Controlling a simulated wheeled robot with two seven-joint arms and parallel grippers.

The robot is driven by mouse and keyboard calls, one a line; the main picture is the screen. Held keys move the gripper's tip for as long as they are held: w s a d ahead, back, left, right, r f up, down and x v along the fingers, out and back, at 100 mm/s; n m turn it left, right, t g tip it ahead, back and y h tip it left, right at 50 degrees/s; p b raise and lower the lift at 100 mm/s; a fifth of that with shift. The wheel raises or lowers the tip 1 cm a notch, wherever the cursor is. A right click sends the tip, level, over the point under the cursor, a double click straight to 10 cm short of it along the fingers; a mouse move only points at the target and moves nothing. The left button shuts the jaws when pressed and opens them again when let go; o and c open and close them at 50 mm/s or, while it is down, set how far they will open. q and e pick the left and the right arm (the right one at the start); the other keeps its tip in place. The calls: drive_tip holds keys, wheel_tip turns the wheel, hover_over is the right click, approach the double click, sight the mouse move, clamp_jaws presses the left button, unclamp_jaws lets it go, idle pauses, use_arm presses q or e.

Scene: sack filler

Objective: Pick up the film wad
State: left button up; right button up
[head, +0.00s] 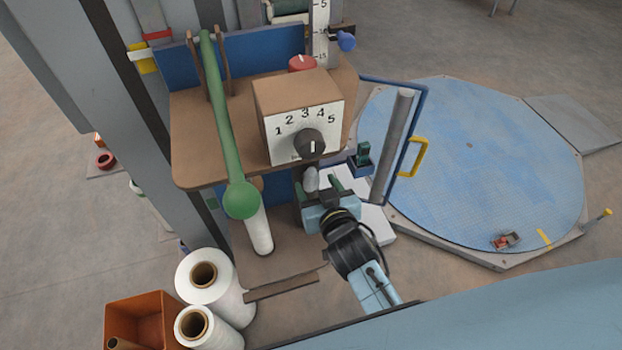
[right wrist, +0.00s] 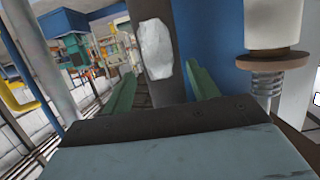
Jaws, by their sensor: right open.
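The film wad (head: 311,178) is a small whitish-grey crumpled lump below the brown control box. In the right wrist view the wad (right wrist: 154,49) sits against a dark upright surface, ahead of the fingertips. My right gripper (head: 318,187) is open just in front of the wad. Its two green fingers (right wrist: 162,82) stand apart, with the wad showing between and beyond them. I cannot tell whether either finger touches it. My left gripper is not in view.
The control box (head: 270,100) and its brown shelf (head: 200,165) overhang the area. A green lever (head: 222,120) hangs at left. A blue-framed door with a yellow handle (head: 412,157) stands open at right. White film rolls (head: 215,285) stand at lower left.

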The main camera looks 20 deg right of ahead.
sight(313, 179)
drive_tip(key=x, duration=0.3)
drive_tip(key=shift+w, duration=0.15)
drive_tip(key=c, duration=1.1)
